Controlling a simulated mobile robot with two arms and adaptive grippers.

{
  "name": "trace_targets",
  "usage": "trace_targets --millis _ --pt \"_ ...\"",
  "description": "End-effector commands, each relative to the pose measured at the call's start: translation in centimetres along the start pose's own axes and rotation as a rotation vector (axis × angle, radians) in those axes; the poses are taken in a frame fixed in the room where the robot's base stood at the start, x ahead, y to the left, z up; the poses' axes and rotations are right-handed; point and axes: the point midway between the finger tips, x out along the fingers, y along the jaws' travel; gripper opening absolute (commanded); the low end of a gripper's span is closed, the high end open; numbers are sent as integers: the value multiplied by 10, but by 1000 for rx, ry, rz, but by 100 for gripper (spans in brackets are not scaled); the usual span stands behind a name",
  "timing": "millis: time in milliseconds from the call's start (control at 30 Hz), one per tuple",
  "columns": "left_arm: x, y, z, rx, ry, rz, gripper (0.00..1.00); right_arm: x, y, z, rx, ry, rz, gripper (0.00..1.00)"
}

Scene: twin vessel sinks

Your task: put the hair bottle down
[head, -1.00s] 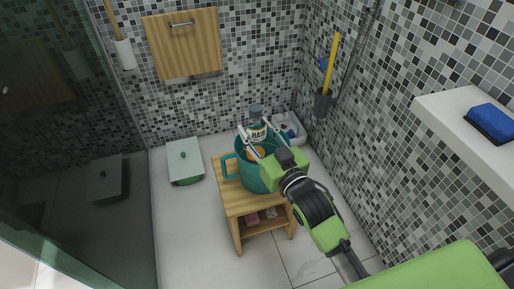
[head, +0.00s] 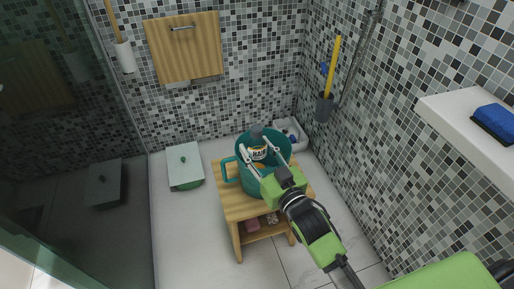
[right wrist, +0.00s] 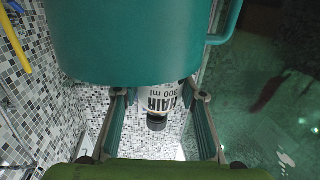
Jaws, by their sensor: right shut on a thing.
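The hair bottle (head: 258,153), white with a dark label and a grey cap, is at the teal bucket (head: 230,178) on the wooden stool. In the head view it appears within the bucket's mouth, cap up; its base is hidden. My right gripper (head: 261,144) reaches over the near side of the bucket and is shut on the bottle. In the right wrist view the bottle (right wrist: 160,100) shows between the two fingers (right wrist: 158,94), its lower part hidden behind the bucket (right wrist: 140,45). My left gripper is not in view.
The wooden stool (head: 240,208) has a lower shelf with small items. A white tray (head: 299,138) stands behind the bucket by the corner. A lidded box (head: 184,160) is on the floor at left. A white ledge (head: 455,112) with a blue sponge (head: 493,121) juts out at right.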

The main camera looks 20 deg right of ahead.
Motion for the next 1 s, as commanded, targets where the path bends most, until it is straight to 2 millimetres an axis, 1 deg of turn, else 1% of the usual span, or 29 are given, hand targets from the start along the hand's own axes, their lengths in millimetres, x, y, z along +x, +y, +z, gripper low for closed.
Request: trace_targets --millis 133,233,267,300,333,633,733,800,867,1000 --pt "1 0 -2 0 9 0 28 0 0 4 0 2 0 13" --pt "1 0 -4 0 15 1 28 0 0 4 0 2 0 13" --pt "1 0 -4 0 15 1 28 0 0 5 0 0 0 43" --pt "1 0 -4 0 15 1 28 0 0 5 0 0 0 54" --pt "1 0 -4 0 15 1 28 0 0 5 0 0 0 55" --pt "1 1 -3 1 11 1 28 0 0 4 0 0 0 55" --pt "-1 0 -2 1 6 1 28 0 0 -3 -1 2 0 55" --pt "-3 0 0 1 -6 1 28 -1 0 -12 -1 2 0 55" --pt "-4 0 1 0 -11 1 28 -12 0 -6 1 -5 0 55" --pt "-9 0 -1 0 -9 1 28 -40 0 -6 0 -6 0 55"
